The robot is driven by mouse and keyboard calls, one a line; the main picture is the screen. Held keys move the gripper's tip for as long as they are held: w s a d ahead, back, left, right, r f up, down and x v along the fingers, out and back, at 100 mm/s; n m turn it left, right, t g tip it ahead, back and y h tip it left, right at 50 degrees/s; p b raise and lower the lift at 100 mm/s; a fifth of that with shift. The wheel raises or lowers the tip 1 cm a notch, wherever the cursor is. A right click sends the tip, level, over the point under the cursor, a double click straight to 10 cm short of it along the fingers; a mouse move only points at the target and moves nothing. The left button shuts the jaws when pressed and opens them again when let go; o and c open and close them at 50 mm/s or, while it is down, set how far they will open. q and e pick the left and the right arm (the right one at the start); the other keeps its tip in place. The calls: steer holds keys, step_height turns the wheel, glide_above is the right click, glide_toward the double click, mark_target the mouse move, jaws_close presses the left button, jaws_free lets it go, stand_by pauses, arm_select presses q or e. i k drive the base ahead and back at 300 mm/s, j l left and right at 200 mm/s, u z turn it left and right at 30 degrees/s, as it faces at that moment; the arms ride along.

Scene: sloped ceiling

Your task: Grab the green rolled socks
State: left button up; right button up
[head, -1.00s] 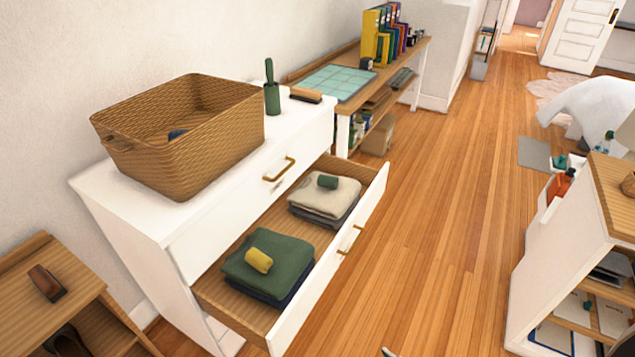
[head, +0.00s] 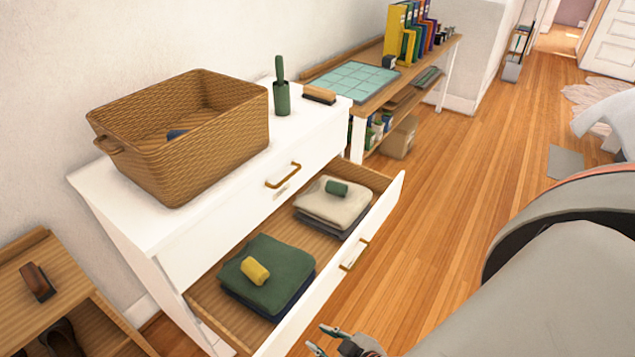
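The green rolled socks (head: 336,188) lie on a folded beige garment (head: 325,212) in the far part of the open drawer (head: 378,228) of a white dresser. My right gripper (head: 321,339) shows at the bottom edge, outside the drawer front and well short of the socks. Its two fingertips are apart with nothing between them, and its lower part is cut off by the frame. My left gripper is not in view.
Yellow rolled socks (head: 255,270) lie on folded green clothing (head: 280,258) in the near part of the drawer. A wicker basket (head: 205,155) stands on the dresser (head: 160,222). A green brush holder (head: 282,98) is behind it. Wooden floor (head: 440,190) beyond the drawer is clear.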

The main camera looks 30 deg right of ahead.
mark_target(336, 189)
steer(key=i+l+u, duration=0.1)
steer(key=l+u, duration=0.2)
steer(key=l, duration=0.65)
steer(key=l+u, duration=0.3)
steer(key=l, duration=1.3)
steer(key=k+l, duration=0.1)
steer(key=l, duration=0.55)
steer(key=l+u, duration=0.1)
steer(key=l, duration=0.6)
steer(key=k, duration=0.05)
